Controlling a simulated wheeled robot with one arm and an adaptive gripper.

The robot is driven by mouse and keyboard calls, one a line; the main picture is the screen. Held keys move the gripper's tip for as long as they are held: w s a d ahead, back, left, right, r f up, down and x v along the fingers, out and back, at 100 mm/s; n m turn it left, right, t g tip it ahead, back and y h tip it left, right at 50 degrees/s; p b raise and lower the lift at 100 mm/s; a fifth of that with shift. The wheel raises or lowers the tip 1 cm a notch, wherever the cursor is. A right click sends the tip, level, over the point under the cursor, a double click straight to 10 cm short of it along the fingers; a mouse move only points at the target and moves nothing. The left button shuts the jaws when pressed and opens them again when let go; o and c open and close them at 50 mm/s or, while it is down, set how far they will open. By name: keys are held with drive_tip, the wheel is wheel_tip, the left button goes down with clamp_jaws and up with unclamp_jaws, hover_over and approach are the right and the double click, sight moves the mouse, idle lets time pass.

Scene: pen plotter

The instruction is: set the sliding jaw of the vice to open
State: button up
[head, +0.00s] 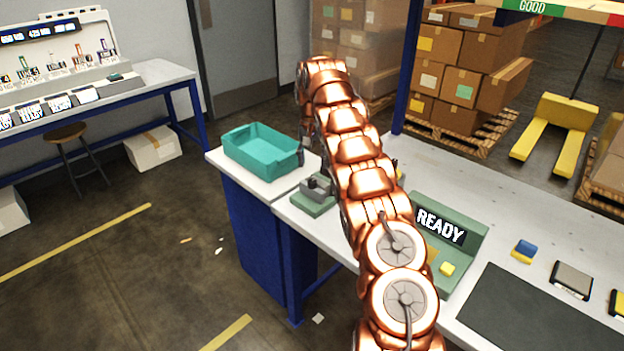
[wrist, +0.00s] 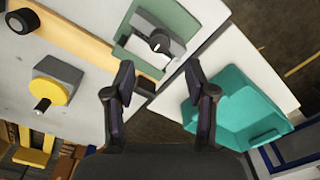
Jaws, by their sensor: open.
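The vice (head: 318,186) is a small grey block on a green base, at the near left corner of the long bench, partly beside my copper arm in the head view. In the wrist view the grey vice (wrist: 158,42) sits on its green plate at the top, with a dark round-ended part on it. My gripper (wrist: 160,76) is open and empty, its two dark fingers wide apart, below the vice in that picture and not visibly touching it. My arm hides most of the gripper in the head view. I cannot tell the sliding jaw's position.
A teal bin (head: 262,148) stands on the white side table, left of the vice. A green READY panel (head: 445,232) with a yellow button is further right on the bench. The wrist view shows a yellow knob (wrist: 48,92) on a grey block.

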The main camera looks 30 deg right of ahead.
sight(312, 181)
drive_tip(key=shift+f+p, duration=0.65)
drive_tip(key=shift+f, duration=2.95)
clamp_jaws()
